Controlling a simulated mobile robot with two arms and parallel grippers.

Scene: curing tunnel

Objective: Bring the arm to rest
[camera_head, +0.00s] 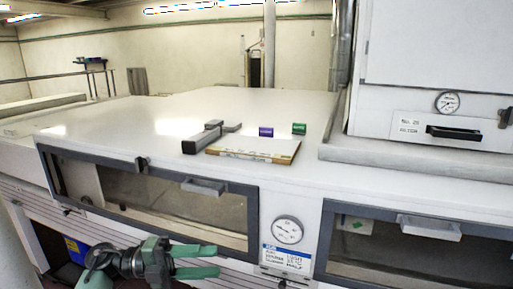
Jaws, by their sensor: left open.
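My left gripper (205,261) is in the head view at the lower left of the picture. Its two green fingers point right and stand apart, with nothing between them. It is in front of the lower part of the curing tunnel's white casing (281,197), below a dark-framed window (160,193). I cannot tell whether it touches the front. My right gripper is not in the picture.
On the white top lie a thin board (255,149), a dark grey bar-like piece (203,138), a purple block (266,132) and a green block (299,129). A window handle (204,187) and a gauge (288,230) are on the front. A white cabinet (430,60) stands at right.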

